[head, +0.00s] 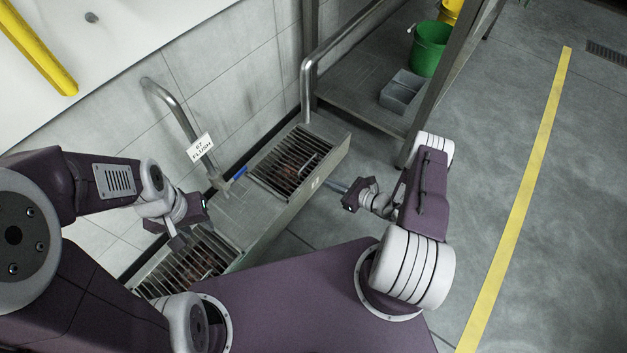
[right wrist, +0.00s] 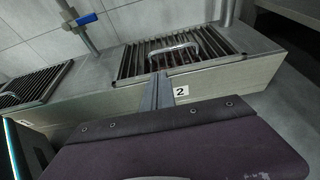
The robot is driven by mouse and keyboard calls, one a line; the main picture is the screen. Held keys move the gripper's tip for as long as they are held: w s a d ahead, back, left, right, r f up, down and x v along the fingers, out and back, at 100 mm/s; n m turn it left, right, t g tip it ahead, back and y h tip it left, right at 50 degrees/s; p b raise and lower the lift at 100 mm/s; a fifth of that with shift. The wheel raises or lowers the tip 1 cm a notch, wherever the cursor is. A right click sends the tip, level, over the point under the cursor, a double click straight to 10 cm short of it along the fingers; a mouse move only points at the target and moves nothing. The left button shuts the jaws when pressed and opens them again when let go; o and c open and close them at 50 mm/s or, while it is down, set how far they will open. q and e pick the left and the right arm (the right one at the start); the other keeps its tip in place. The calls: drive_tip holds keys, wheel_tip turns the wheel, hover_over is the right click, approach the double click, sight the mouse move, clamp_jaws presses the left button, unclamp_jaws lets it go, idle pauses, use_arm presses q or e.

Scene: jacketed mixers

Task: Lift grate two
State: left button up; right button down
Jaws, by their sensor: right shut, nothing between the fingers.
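Grate two (head: 283,170) is a barred metal grate set flat in the top of a low grey trough, and it lies in its opening. In the right wrist view grate two (right wrist: 133,64) has a curved metal handle (right wrist: 175,48) on top, and a "2" label (right wrist: 181,91) is on the trough's front face. My right gripper (head: 338,187) is beside the trough, on the right of grate two and apart from it. Its fingers (right wrist: 158,92) are shut and empty. My left gripper (head: 178,241) is over the nearer grate (head: 205,247); its finger opening is unclear.
A bent pipe with a "67 FLUSH" tag (head: 201,146) and a blue-handled valve (head: 239,174) stands by the wall between the grates. Another pipe (head: 306,88) rises past the far end. A metal frame, grey bin (head: 402,93) and green bucket (head: 430,48) stand beyond. Floor on the right is clear.

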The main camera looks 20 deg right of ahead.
drive_tip(key=b+x, duration=0.6)
drive_tip(key=x, duration=0.4)
drive_tip(key=shift+r, duration=0.15)
